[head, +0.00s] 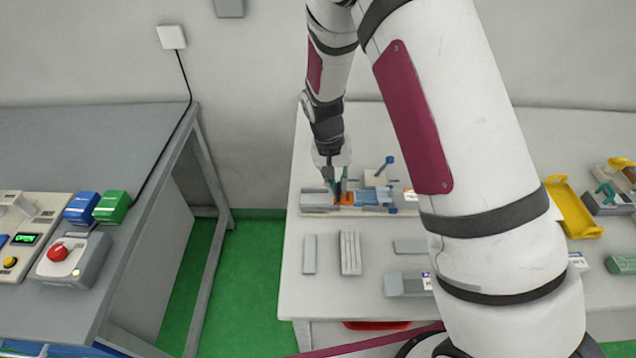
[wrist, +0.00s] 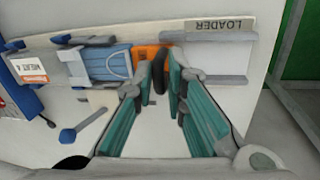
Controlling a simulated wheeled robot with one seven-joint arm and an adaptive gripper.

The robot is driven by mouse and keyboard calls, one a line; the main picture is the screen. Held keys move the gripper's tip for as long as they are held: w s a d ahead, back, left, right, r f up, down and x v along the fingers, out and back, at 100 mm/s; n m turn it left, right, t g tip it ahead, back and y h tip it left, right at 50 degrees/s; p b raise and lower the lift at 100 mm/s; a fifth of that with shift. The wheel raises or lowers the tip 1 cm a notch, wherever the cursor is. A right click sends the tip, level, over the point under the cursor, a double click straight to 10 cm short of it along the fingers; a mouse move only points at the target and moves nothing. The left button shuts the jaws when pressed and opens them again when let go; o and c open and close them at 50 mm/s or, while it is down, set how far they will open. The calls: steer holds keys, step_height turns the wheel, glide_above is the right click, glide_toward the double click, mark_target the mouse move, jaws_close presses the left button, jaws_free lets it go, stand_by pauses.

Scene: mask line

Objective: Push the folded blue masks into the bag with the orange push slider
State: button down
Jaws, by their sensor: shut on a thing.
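The orange push slider (head: 346,198) sits in the track of the loader at the back of the right table. It also shows in the wrist view (wrist: 146,55), with a dark upright knob. My gripper (head: 338,181) is over the slider, its teal fingers closed on the knob; it also shows in the wrist view (wrist: 160,77). The folded blue masks (wrist: 109,64) lie in the track directly beside the slider, and in the head view (head: 372,197) to its right. Beyond them in the wrist view is a white bag with a red label (wrist: 32,69), its mouth at the grey guides.
The loader plate (wrist: 222,62) is bare behind the slider. A blue-knobbed lever (head: 390,161) stands at the loader's back. Grey bars (head: 350,253) lie in front. A yellow tray (head: 572,208) is at right. My arm hides part of the table.

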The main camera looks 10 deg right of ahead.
steer(key=d, duration=0.3)
steer(key=s+d, duration=0.1)
steer(key=d, duration=0.2)
steer(key=s+d, duration=0.1)
steer(key=d, duration=0.3)
steer(key=shift+p, duration=0.3)
steer(key=c, duration=1.6)
jaws_free()
steer(key=shift+d, duration=0.1)
steer(key=shift+c, duration=0.2)
steer(key=shift+w+a+r, duration=0.1)
steer(key=shift+a+r, duration=0.1)
step_height(320, 180, up, 11)
steer(key=a, duration=0.1)
steer(key=shift+w+a+r, duration=0.2)
steer(key=shift+w+a, duration=0.05)
steer(key=shift+a, duration=0.15)
